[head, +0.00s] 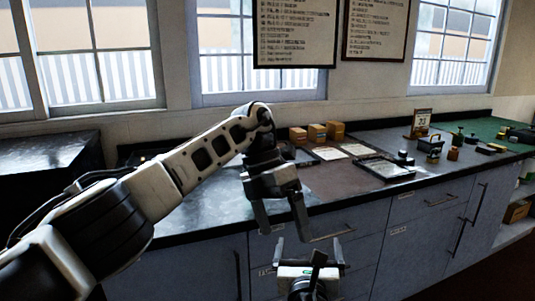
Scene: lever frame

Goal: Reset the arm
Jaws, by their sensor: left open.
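My left gripper (283,228) hangs in the middle of the view, in front of the counter's front edge. Its two grey fingers point down and stand apart, with nothing between them. At the bottom centre is a pale body with two upright grey prongs and a dark upright piece between them (310,273). It looks like my right gripper seen from behind, cut off by the lower edge; whether it holds anything is unclear. No lever frame can be made out.
A long counter (345,200) with grey-blue cabinets runs along the wall. Small wooden boxes (316,132), a framed tray (386,168), a calendar stand (421,122) and several small instruments stand on it. A dark-topped cabinet (45,160) is at the left. Charts hang between windows.

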